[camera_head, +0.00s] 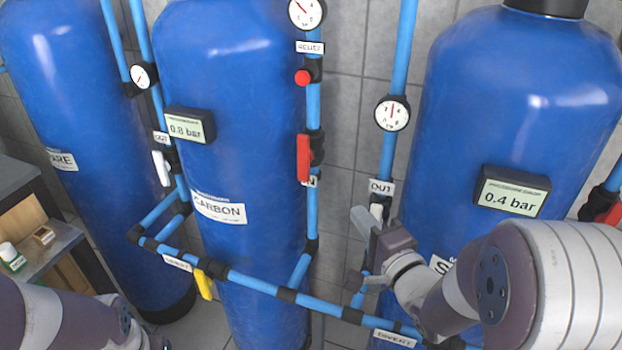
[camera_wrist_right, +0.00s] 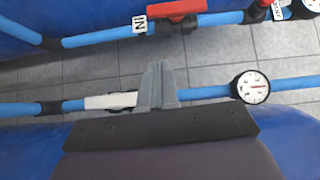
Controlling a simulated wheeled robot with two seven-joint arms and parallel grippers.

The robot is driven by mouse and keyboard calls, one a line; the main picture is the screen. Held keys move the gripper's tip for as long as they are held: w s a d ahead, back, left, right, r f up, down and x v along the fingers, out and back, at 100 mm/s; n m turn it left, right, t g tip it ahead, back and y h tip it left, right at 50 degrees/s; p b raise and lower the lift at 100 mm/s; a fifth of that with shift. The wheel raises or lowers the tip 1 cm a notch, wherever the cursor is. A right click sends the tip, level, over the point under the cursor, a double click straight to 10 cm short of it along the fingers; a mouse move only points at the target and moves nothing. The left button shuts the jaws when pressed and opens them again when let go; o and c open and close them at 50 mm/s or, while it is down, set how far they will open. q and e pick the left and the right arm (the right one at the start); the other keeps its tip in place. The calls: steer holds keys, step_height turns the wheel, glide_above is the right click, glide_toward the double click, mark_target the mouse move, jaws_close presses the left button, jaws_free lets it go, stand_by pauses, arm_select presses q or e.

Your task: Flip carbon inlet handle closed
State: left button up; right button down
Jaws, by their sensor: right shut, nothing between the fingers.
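The carbon inlet handle (camera_head: 303,158) is a red lever on the vertical blue pipe to the right of the CARBON tank (camera_head: 225,70), just above the IN label. It lies along its pipe. In the right wrist view the red handle (camera_wrist_right: 175,10) shows at the top, parallel to the pipe, beside the IN label. My right gripper (camera_head: 360,220) is shut and empty, to the right of and lower than the handle, close to the OUT label. Its closed fingers also show in the wrist view (camera_wrist_right: 157,78), apart from the red handle. My left gripper is out of view.
A white handle (camera_head: 377,211) on the OUT pipe is near my right gripper; it also shows in the wrist view (camera_wrist_right: 110,100). A round gauge (camera_head: 392,113) sits above it. A yellow handle (camera_head: 204,284) hangs from the lower pipe. The 0.4 bar tank (camera_head: 530,100) stands right.

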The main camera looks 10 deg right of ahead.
steer(key=shift+s+r+m, duration=0.1)
steer(key=shift+m, duration=0.2)
glide_toward(303, 159)
steer(key=w+d+f, duration=0.4)
steer(key=shift+w+a+p, duration=0.35)
steer(key=shift+w+a, duration=0.2)
steer(key=shift+a, duration=0.3)
steer(key=shift+w+a+p, duration=0.3)
steer(key=shift+w+a, duration=0.25)
steer(key=shift+a, duration=0.35)
